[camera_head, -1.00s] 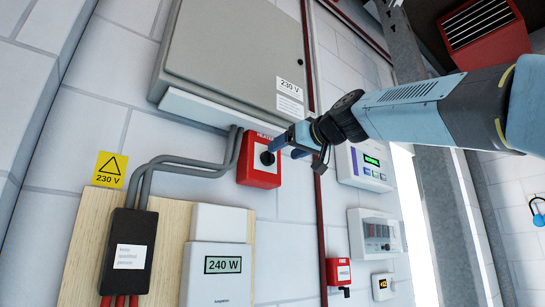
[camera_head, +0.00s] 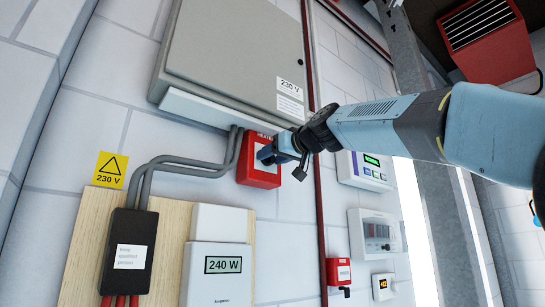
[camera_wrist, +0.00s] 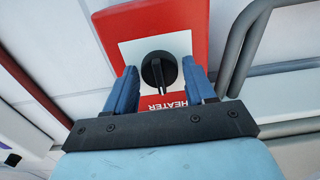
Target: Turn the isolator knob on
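The isolator is a red box (camera_head: 258,174) marked HEATER on the wall, with a white face and a black round knob (camera_wrist: 159,70). In the wrist view the knob sits between the two blue fingers of my gripper (camera_wrist: 160,82). The fingers are apart, one on each side, with a visible gap to the knob. In the head view my gripper (camera_head: 268,155) is in front of the red box and hides the knob. The knob's bar points roughly up and down in the wrist view.
A grey cabinet (camera_head: 235,55) marked 230 V hangs just above the box. Grey conduits (camera_head: 190,160) run to its left. A meter reading 240 W (camera_head: 222,266) is below left. A red vertical pipe (camera_head: 318,200) and a white panel with a green display (camera_head: 364,171) are to the right.

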